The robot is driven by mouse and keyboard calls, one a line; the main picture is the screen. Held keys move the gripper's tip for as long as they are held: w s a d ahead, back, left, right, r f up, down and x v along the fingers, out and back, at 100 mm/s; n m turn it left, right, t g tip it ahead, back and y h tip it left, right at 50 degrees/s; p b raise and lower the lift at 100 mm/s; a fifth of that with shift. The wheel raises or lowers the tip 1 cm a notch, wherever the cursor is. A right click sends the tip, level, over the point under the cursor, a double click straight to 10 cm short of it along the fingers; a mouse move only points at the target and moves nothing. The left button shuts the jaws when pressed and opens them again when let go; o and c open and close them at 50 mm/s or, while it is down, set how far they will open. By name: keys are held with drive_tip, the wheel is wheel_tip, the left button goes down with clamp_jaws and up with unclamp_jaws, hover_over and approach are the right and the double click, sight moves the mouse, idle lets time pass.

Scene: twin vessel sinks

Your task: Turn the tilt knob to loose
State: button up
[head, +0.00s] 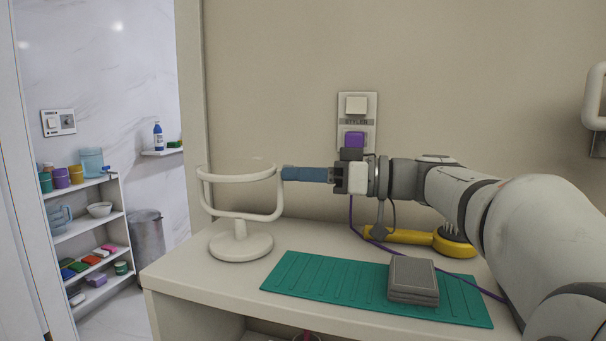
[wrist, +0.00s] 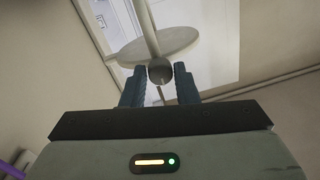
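A cream mirror stand (head: 240,245) stands at the left end of the counter, its round head (head: 236,176) lying nearly flat in a curved yoke. In the wrist view, a small round grey knob (wrist: 160,71) sits at the stand's side, in front of a pale disc (wrist: 145,48). My gripper (head: 284,173) reaches in level from the right, its blue fingers at the yoke's right side, where they hide the knob in the head view. In the wrist view the gripper (wrist: 160,75) is open, with the knob between the fingertips; contact is unclear.
A green mat (head: 330,285) with a grey stacked block (head: 413,280) lies below my arm. A yellow-handled brush (head: 410,239) lies behind it, with a purple cable nearby. A wall plate (head: 356,121) is behind my gripper. Shelves (head: 90,226) stand beyond the counter's left edge.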

drive_tip(key=c, duration=0.5)
drive_tip(key=shift+m, duration=1.6)
drive_tip(key=o, duration=1)
drive_tip(key=shift+p+v, duration=0.75)
drive_tip(key=shift+v, duration=3.1)
drive_tip(key=shift+f, duration=0.1)
drive_tip(key=shift+c, duration=0.2)
